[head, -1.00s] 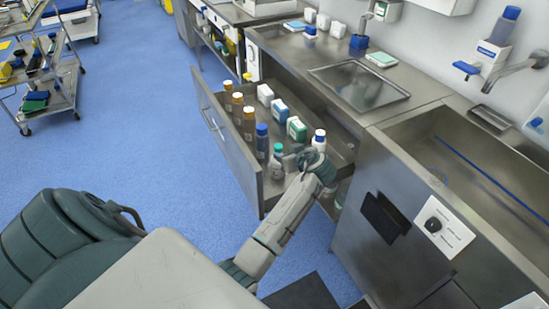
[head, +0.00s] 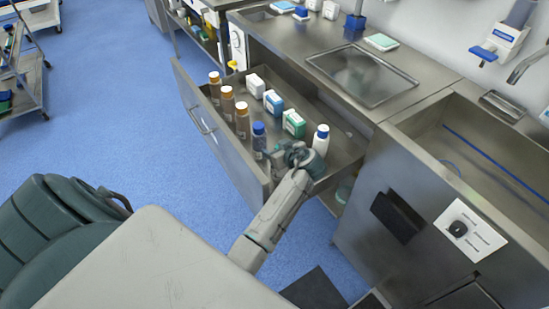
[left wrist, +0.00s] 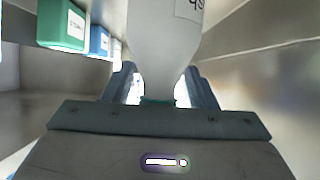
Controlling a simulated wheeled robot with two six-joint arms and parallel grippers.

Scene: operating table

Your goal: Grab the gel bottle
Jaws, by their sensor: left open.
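In the head view my gripper hides most of this bottle. My right gripper is not in view.
The metal drawer (head: 228,152) also holds several brown bottles (head: 242,122) in a row and small boxes, one green (head: 294,124) and one blue (head: 273,102). Its walls stand close around my gripper. A sink counter (head: 450,110) is at the right.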

